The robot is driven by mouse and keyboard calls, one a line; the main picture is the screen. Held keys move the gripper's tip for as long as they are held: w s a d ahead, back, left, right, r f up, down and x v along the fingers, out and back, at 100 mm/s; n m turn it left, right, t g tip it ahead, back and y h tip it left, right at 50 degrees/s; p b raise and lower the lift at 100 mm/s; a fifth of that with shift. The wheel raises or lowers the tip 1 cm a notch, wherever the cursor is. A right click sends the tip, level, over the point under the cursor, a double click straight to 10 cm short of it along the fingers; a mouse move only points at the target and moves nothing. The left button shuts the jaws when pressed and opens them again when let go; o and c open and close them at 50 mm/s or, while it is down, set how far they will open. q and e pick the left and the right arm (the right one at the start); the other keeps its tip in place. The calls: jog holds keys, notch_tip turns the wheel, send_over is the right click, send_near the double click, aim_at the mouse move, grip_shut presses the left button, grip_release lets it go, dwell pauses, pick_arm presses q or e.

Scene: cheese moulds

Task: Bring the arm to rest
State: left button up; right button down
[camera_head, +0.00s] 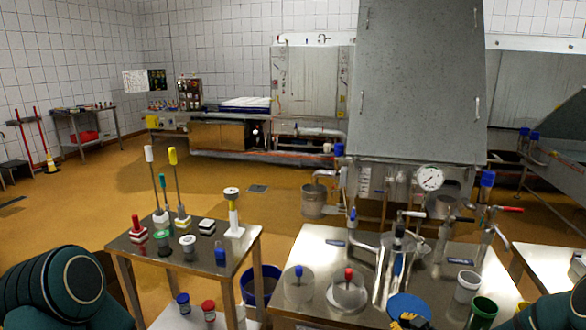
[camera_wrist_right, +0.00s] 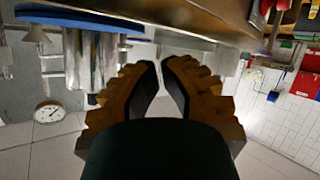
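My right gripper (camera_head: 411,320) shows at the bottom edge of the head view, its orange-brown fingers in front of a blue disc (camera_head: 408,306) at the near side of the right steel table. In the right wrist view the two ridged fingers (camera_wrist_right: 160,66) stand a little apart with dark inner pads. The gap between them is empty, so the gripper is open. Dark green links of my arms show at the lower left and lower right corners of the head view. My left gripper is not in view.
The right steel table (camera_head: 322,252) bears clear moulds with red and blue knobs (camera_head: 348,290), metal cylinders, a white cup (camera_head: 467,286) and a green cup (camera_head: 483,311). The left table (camera_head: 136,254) holds brushes and small pots. A grey hood (camera_head: 418,80) with a gauge (camera_head: 429,178) stands behind.

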jog(key=s+a+f+m+g, duration=0.3)
jog(key=s+a+f, duration=0.3)
jog(key=a, duration=0.4)
jog(key=s+a+f+m+g, duration=0.2)
jog(key=s+a+m+g, duration=0.1)
jog(key=s, duration=0.7)
jog(key=s+a+f+m+g, duration=0.2)
jog(key=s+a+g, duration=0.3)
jog(key=s+a, duration=0.3)
jog(key=shift+s+a+f+m, duration=0.15)
jog(key=shift+s+f+m, duration=0.25)
jog(key=shift+s+f, duration=0.4)
